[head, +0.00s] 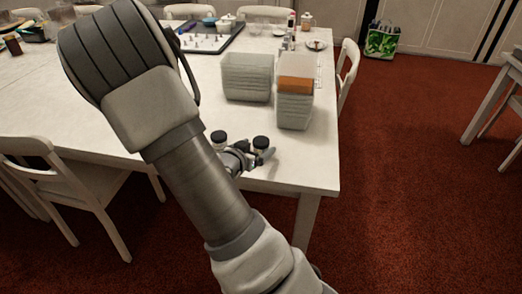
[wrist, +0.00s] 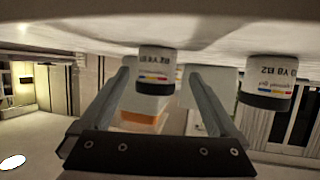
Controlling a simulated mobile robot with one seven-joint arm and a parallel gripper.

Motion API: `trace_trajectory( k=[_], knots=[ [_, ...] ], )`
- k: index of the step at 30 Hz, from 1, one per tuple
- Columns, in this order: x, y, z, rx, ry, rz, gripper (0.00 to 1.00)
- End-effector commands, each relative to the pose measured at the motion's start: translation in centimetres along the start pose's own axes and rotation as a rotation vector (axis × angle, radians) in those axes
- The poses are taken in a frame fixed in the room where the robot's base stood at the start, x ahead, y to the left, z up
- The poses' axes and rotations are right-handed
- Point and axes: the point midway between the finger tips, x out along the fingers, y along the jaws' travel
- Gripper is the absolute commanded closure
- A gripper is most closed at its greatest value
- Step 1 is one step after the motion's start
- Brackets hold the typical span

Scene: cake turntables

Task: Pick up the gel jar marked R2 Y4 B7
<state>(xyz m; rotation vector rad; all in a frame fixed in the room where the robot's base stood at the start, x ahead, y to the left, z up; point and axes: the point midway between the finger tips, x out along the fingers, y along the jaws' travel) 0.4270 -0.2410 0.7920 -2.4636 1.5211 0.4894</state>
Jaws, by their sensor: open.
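Two small white jars with black lids stand near the table's front edge. In the wrist view, which looks upside down, one jar (wrist: 157,68) is between or just beyond the open fingertips of my gripper (wrist: 156,76), nearer the left finger. Its label has colour stripes and small inverted text with what looks like Y4; I cannot read all of it. The other jar (wrist: 267,82) is to the right, outside the fingers; its label seems to include Y8. In the head view, the jars (head: 261,143) (head: 218,137) stand by my gripper (head: 262,158), partly hidden.
A stack of clear containers (head: 247,78) and a stack with an orange layer (head: 295,103) stand behind the jars. A tray with small items (head: 205,42) is farther back. White chairs (head: 75,190) surround the table (head: 190,85). Red carpet lies open to the right.

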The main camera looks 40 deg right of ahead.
Motion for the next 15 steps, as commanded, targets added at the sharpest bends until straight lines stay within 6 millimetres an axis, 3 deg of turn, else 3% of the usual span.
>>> trace_trajectory(
  k=[9, 15],
  knots=[
    [4.4, 0.5, -0.3, 0.002, 0.000, 0.002, 0.04],
    [5.1, 0.5, -0.5, 0.001, 0.000, 0.001, 0.04]
  ],
)
